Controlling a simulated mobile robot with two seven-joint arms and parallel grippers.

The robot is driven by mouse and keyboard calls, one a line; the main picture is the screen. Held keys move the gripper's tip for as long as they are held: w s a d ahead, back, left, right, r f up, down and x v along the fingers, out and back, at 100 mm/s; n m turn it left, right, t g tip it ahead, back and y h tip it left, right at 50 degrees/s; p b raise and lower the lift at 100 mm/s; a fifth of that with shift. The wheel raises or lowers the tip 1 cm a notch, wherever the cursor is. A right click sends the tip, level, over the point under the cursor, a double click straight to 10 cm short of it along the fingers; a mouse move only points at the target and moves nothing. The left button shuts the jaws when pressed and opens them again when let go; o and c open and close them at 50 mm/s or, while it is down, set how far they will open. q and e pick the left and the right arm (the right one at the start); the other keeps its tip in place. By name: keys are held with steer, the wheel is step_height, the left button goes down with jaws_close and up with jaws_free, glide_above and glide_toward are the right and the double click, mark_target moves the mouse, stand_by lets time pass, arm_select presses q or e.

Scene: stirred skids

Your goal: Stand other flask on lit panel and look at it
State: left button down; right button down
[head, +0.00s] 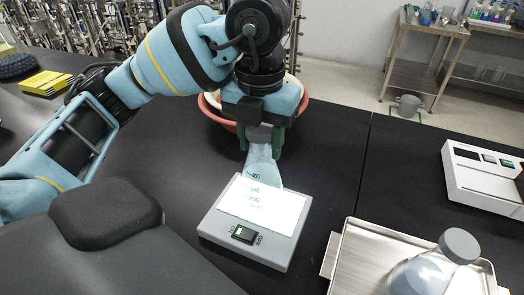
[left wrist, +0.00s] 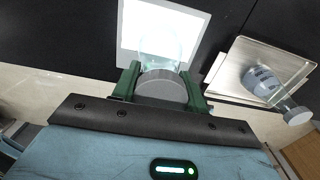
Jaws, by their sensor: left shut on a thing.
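My left gripper (head: 263,143) is shut on the neck of a clear conical flask (head: 262,170) with a grey cap. The flask is upright at the back part of the white lit panel (head: 265,206); whether its base touches the panel I cannot tell. In the left wrist view the green fingers (left wrist: 160,85) sit on both sides of the flask's grey cap (left wrist: 161,92), over the bright panel (left wrist: 130,38). My right gripper is not in view.
A reddish bowl (head: 211,107) stands behind my left gripper. A white device (head: 482,178) is at the right edge, and a yellow box (head: 45,83) is at far left. The black bench is clear between panel and white device, behind the tray.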

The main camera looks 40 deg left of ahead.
arm_select(q)
steer(key=shift+w, duration=0.1)
steer(key=shift+w+a, duration=0.1)
steer(key=shift+w, duration=0.1)
steer(key=shift+w+f, duration=0.1)
steer(key=shift+f, duration=0.15)
step_height(320, 180, down, 3)
steer(key=shift+a+r, duration=0.1)
steer(key=shift+r, duration=0.1)
steer(key=shift+f, duration=0.2)
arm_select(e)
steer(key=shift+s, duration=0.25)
arm_select(q)
steer(key=shift+f, duration=0.1)
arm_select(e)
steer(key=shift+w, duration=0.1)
arm_select(q)
steer(key=c, duration=1.2)
jaws_free()
steer(key=shift+f, duration=0.1)
steer(key=o, duration=0.4)
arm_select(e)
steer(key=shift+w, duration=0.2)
arm_select(q)
steer(key=shift+o, duration=0.2)
